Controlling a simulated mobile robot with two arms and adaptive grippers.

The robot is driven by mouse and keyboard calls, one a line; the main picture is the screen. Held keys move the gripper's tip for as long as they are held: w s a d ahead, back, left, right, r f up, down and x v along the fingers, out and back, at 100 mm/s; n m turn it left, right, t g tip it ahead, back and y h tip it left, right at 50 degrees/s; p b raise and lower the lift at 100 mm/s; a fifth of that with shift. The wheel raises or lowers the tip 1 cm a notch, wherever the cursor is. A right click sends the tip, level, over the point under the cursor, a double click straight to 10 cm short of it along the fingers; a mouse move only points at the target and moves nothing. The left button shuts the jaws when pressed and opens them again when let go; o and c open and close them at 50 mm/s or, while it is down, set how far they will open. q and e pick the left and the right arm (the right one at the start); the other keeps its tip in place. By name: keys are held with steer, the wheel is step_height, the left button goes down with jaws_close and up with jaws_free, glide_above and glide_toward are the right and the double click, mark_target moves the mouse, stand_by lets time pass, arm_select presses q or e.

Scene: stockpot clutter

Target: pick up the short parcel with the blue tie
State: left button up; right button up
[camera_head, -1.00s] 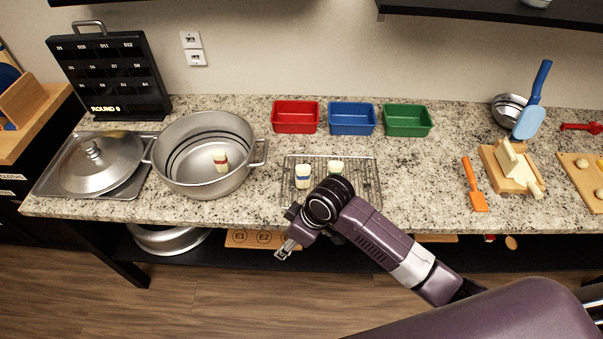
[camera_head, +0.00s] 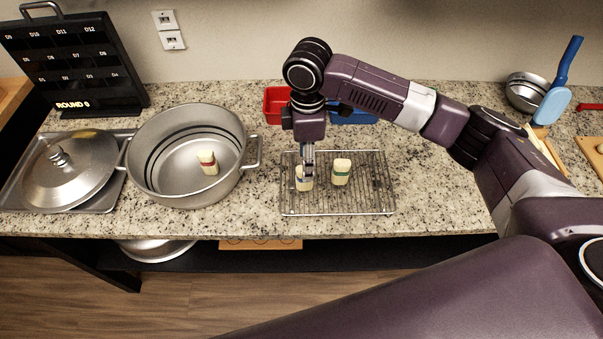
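The parcel with the blue tie (camera_head: 304,185) stands on the wire rack (camera_head: 338,206) at its left side. Its tie is mostly hidden behind my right gripper (camera_head: 304,175), which points straight down with its fingertips at the parcel's upper part. I cannot tell whether the fingers are closed on it. A parcel with a green tie (camera_head: 341,172) stands just to the right on the same rack. A parcel with a red tie (camera_head: 208,162) is inside the stockpot (camera_head: 150,189). My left gripper is not in view.
The lid (camera_head: 70,176) lies on a metal tray at the left. Behind my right arm are a red bin (camera_head: 274,105) and a blue bin (camera_head: 352,116). A black board (camera_head: 75,65) stands at the back left. A steel bowl (camera_head: 525,92) is at the back right.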

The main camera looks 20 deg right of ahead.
steer(key=f+p, duration=0.1)
steer(key=s+f+p, duration=0.1)
steer(key=f, duration=0.1)
steer(key=shift+a+f, duration=0.2)
steer(key=shift+f, duration=0.1)
steer(key=f, duration=0.2)
steer(key=shift+w+f, duration=0.2)
steer(key=shift+f, duration=0.1)
steer(key=shift+s+f, duration=0.1)
steer(key=shift+f, duration=0.1)
steer(key=c, duration=0.6)
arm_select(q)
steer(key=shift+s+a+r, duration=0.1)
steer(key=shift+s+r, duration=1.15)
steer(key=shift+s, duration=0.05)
arm_select(e)
jaws_close()
steer(key=shift+r, duration=0.1)
